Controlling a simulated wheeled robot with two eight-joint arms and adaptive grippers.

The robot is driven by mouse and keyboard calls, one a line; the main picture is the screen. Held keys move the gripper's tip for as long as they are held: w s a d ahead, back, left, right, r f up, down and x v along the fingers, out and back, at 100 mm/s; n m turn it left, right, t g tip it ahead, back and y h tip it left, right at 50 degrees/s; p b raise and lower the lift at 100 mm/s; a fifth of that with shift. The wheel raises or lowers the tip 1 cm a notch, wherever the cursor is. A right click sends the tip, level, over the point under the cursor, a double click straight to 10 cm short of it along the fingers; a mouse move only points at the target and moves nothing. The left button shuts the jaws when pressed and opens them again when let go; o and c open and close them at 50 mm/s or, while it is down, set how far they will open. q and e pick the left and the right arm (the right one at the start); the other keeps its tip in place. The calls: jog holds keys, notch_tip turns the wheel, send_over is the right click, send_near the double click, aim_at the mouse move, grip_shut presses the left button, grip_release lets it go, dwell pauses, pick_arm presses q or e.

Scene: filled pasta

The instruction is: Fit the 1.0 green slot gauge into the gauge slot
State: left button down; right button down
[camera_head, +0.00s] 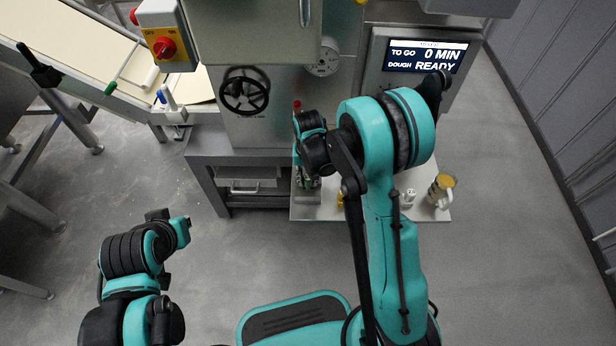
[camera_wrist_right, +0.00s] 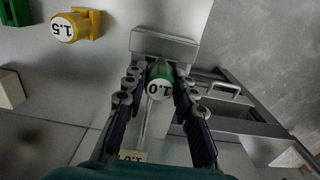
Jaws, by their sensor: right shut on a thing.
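The green slot gauge (camera_wrist_right: 160,82), marked 1.0 on its end, is between the two fingers of my right gripper (camera_wrist_right: 158,100) in the right wrist view. The fingers are shut on it from both sides. In the head view my right gripper (camera_head: 306,180) is low over the left end of the pale shelf, partly hidden by its own wrist. A grey metal block (camera_wrist_right: 165,45) lies just beyond the gauge; I cannot tell whether the gauge touches it. I cannot make out the gauge slot for sure. My left arm is at the lower left, its fingers not discernible.
A yellow gauge marked 1.5 (camera_wrist_right: 66,27) sits in a yellow holder; a green holder (camera_wrist_right: 9,32) is left of it. A pale label (camera_wrist_right: 131,156) reads 1.0. A yellow-topped jug (camera_head: 440,188) stands at the shelf's right end. A drawer handle (camera_wrist_right: 222,90) projects nearby.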

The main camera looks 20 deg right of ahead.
jog(key=shift+f, duration=0.75)
dwell(0.7)
jog(key=c, duration=0.9)
grip_release()
jog(key=shift+r, duration=0.1)
jog(key=shift+r+p, duration=2.35)
jog(key=shift+r, duration=1.1)
jog(key=shift+f, duration=0.1)
